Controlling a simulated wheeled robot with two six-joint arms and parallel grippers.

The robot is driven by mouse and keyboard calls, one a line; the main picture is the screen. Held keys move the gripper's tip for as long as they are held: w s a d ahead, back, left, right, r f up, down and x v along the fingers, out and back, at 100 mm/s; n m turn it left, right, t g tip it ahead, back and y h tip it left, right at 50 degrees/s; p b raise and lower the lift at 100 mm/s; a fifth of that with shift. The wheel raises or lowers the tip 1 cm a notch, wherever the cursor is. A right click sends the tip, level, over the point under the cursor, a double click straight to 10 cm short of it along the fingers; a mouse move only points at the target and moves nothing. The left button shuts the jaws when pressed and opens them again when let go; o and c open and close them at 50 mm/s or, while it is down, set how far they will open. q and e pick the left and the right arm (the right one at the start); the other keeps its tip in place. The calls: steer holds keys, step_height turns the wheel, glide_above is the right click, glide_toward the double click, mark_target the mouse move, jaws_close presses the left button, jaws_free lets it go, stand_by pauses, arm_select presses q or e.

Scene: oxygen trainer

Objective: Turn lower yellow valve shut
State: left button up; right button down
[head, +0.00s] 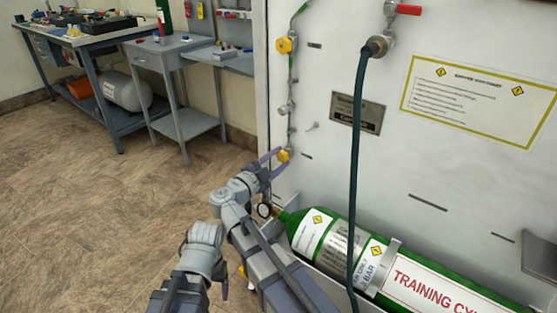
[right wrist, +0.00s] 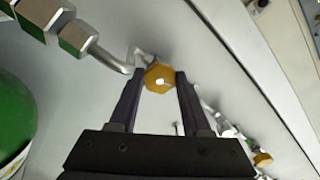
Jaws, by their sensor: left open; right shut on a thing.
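The lower yellow valve (head: 283,155) is a yellow knob on the thin pipe up the white panel's left edge. In the right wrist view the yellow knob (right wrist: 159,78) sits between the two fingertips. My right gripper (head: 272,162) is shut on it, one finger on each side, and it shows in the right wrist view too (right wrist: 158,85). An upper yellow valve (head: 284,45) is higher on the same pipe. My left gripper (head: 220,284) is low in the head view, away from the valve and partly hidden by its own arm.
A dark hose (head: 355,170) hangs down the panel (head: 410,150). Workbenches (head: 110,38) stand at the back left. The floor (head: 90,200) at left is clear.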

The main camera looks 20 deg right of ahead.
steer(key=shift+m, duration=2.1)
steer(key=shift+c, duration=1.8)
jaws_free()
